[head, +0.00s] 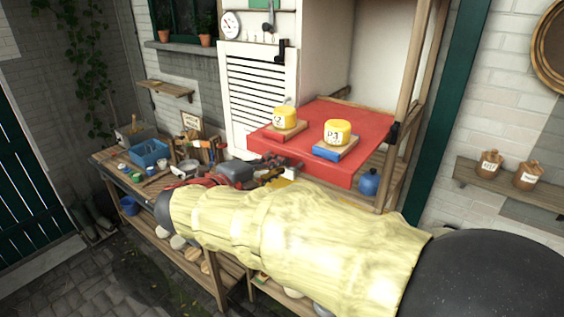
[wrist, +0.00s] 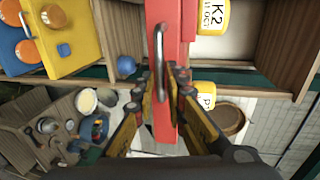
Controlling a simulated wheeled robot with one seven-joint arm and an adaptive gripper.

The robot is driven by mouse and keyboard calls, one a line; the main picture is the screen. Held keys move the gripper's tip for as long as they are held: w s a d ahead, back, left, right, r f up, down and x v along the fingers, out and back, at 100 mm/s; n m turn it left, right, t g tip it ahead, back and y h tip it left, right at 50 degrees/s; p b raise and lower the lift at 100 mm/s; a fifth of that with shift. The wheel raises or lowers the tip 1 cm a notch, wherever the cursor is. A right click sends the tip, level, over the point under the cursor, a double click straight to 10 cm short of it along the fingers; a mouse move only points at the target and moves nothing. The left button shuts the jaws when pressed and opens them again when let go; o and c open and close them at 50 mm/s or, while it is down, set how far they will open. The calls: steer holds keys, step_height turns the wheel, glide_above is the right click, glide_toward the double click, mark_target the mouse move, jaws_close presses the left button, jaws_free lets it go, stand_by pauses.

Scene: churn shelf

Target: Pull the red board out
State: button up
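The red board (head: 345,128) lies flat in the shelf frame. My gripper (wrist: 163,78) is open at this edge, with one finger on each side of the handle. I cannot tell whether the fingers touch it. In the head view, my gripper is partly hidden among clutter left of the board's front edge.
A blue round bottle (head: 369,182) stands under the board's right side. A white louvred door (head: 262,90) is behind it at left. The workbench (head: 110,160) at left holds a blue bin (head: 149,153) and tools. My sleeved arm hides much of the lower shelves.

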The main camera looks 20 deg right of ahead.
steer(key=shift+x, duration=1.25)
steer(key=shift+c, duration=1)
jaws_close()
steer(key=shift+r+x, duration=0.15)
steer(key=shift+x, duration=0.7)
steer(key=shift+r+x, duration=0.1)
steer(key=shift+x, duration=0.75)
steer(key=shift+o, duration=0.4)
jaws_free()
steer(key=shift+s, duration=0.1)
steer(key=shift+o, duration=0.6)
